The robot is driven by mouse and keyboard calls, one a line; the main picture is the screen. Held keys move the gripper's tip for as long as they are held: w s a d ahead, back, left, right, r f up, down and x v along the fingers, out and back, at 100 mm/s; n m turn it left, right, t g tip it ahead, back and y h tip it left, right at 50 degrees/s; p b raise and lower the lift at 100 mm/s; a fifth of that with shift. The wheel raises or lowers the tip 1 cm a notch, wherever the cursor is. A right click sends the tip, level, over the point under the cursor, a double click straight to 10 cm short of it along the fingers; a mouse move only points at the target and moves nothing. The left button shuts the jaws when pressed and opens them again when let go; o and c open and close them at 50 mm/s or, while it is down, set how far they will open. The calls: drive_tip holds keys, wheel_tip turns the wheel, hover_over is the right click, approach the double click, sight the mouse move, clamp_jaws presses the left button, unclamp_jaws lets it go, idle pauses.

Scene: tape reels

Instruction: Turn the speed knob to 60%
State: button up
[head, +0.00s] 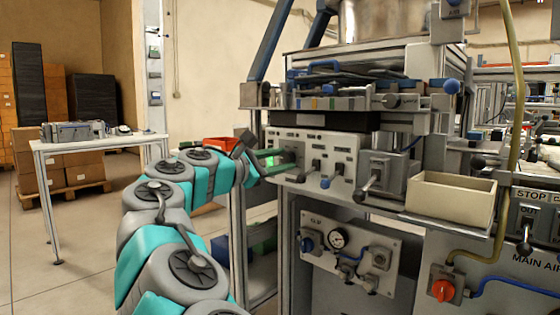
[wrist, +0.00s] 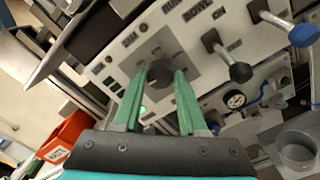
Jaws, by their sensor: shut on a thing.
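The speed knob (wrist: 160,72) is a dark round knob on a grey square plate of the white control panel (head: 343,149). In the wrist view the two green fingers of my gripper (wrist: 161,80) stand on either side of it, and the gripper is shut on the knob. In the head view my gripper (head: 283,169) reaches the left part of the panel from the left. The knob's pointer and scale are too small or covered to read.
Black-handled levers, one a toggle with a blue tip (wrist: 303,34), stand right of the knob. A beige tray (head: 450,204) juts out at right. A gauge panel (head: 348,252) sits below. A red bin (wrist: 66,135) is at lower left in the wrist view.

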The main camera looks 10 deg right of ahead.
clamp_jaws()
drive_tip(key=shift+m, duration=0.3)
